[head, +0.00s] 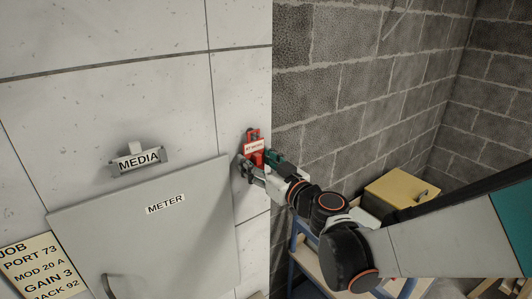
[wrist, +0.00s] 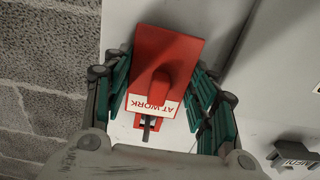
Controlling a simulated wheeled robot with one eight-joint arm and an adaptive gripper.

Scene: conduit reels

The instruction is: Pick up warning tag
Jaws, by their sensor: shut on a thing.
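The warning tag (head: 254,146) is a red plate with a white label, at the right edge of the white panel wall in the head view. In the wrist view the tag (wrist: 178,50) is large, its label reading "AT WORK" upside down, with a raised red grip in its middle. My gripper (head: 257,161) reaches it from the right. In the wrist view the green-padded fingers of my gripper (wrist: 166,82) are shut on the tag from both sides. A small red and dark fitting (wrist: 148,127) shows beyond the label; whether the tag touches it I cannot tell.
A grey door marked METER (head: 150,240) with a handle is left of my gripper. A bracket marked MEDIA (head: 139,160) is above it. A job notice (head: 40,268) is at lower left. A yellow box (head: 400,188) sits on a blue-framed stand behind my arm, by the block wall (head: 350,90).

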